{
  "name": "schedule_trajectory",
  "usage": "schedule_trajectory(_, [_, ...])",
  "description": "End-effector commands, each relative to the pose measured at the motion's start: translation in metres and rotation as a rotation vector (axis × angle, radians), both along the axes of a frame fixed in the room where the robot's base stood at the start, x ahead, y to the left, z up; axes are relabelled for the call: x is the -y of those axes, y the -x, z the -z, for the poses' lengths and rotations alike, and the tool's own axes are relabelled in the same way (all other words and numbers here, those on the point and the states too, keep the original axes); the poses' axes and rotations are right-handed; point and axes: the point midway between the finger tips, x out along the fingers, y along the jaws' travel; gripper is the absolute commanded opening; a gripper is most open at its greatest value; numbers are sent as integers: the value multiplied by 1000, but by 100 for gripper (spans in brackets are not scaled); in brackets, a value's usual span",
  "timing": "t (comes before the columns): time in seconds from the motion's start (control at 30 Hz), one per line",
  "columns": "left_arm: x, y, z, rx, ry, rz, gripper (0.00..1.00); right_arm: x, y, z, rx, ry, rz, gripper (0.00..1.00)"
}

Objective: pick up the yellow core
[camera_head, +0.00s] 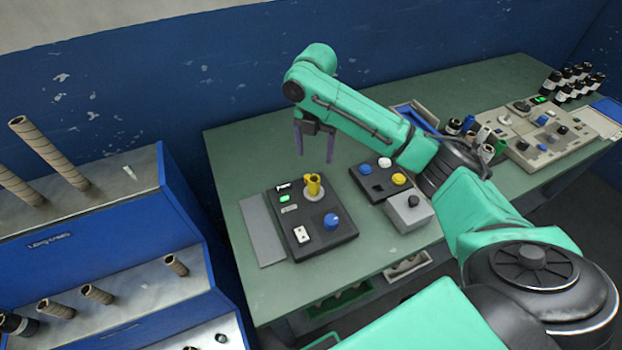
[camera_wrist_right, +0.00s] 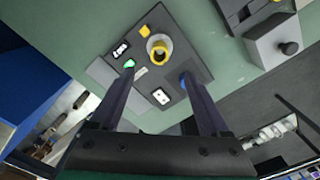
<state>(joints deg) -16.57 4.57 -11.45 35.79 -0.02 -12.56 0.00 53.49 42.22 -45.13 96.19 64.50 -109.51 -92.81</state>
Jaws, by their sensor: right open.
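The yellow core (camera_head: 313,186) stands upright on a pale round seat on a dark control panel (camera_head: 318,245). The fingers (camera_wrist_right: 158,76) also show in the right wrist view, apart from the core. My left gripper is not in view.
The panel bears a blue knob (camera_head: 332,221). Beside it are a button box (camera_head: 376,190) and a grey box with a black knob (camera_head: 409,212). A blue rack (camera_head: 110,240) with several brown tubes stands left. Bare green table (camera_head: 235,165) lies behind the panel.

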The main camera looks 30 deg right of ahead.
Motion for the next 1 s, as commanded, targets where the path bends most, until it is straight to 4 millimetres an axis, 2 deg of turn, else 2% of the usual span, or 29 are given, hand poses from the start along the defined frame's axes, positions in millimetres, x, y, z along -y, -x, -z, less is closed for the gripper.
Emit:
schedule_trajectory(0.1, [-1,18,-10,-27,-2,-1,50,0,1,30,-6,0,2,80])
schedule_trajectory(0.23, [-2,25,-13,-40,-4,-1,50,0,0,56,0,-1,3,80])
schedule_trajectory(0.37, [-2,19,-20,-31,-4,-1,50,0,1,71,-1,-1,3,80])
schedule_trajectory(0.47, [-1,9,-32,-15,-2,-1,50,0,1,90,-1,-1,3,80])
schedule_trajectory(0.53, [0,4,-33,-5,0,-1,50,1,0,104,1,-1,3,80])
schedule_trajectory(0.63, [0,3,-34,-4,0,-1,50,0,0,115,3,-1,1,80])
schedule_trajectory(0.8, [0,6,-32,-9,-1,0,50,0,0,116,5,-2,1,80])
schedule_trajectory(0.87, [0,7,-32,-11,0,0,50,0,0,116,5,-2,1,61])
schedule_trajectory(1.0, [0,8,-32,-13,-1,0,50,0,0,116,4,-1,2,7])
